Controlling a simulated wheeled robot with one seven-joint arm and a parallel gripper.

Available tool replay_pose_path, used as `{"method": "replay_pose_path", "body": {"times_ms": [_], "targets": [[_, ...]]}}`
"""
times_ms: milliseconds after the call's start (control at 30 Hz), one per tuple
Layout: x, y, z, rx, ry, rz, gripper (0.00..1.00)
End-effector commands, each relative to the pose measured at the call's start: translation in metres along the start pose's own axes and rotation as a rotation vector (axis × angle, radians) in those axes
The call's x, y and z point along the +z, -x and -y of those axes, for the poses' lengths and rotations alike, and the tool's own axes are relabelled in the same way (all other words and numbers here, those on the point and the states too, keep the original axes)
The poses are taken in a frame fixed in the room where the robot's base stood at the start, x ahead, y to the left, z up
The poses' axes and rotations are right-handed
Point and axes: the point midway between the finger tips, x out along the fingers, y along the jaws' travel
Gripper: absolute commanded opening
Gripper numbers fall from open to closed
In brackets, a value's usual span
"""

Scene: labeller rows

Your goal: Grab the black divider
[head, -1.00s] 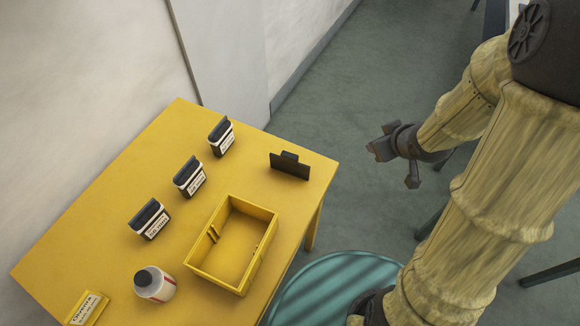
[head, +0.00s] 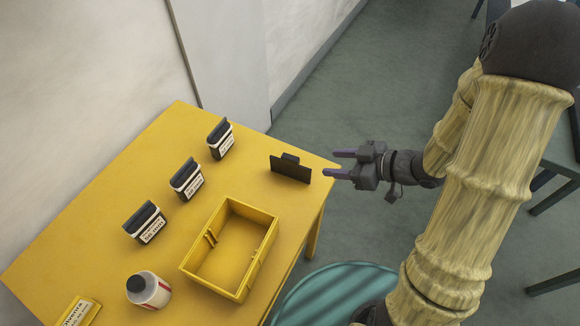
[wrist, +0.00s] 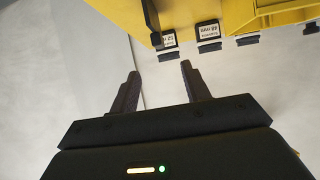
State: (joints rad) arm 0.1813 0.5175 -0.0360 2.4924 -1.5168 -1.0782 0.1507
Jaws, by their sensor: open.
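The black divider (head: 290,168) stands upright on the yellow table near its right corner, a thin plate with a small raised tab on top. In the wrist view a narrow dark upright shape (wrist: 151,18) near the table edge looks like the same divider seen nearly edge-on. My gripper (head: 330,163) is open and empty, just right of the divider and apart from it, with its fingers pointing left toward it. In the wrist view the two open fingers (wrist: 160,70) have nothing between them.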

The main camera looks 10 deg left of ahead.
Motion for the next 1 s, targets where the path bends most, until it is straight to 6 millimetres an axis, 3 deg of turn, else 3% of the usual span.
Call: {"method": "replay_pose_path", "body": {"times_ms": [600,733,1000], "targets": [[0.001,-0.105,0.002,-0.006,0.001,0.002,0.47],[0.001,-0.116,0.001,-0.004,0.001,0.002,0.47],[0.0,-0.117,0.001,-0.002,0.001,0.002,0.47]]}}
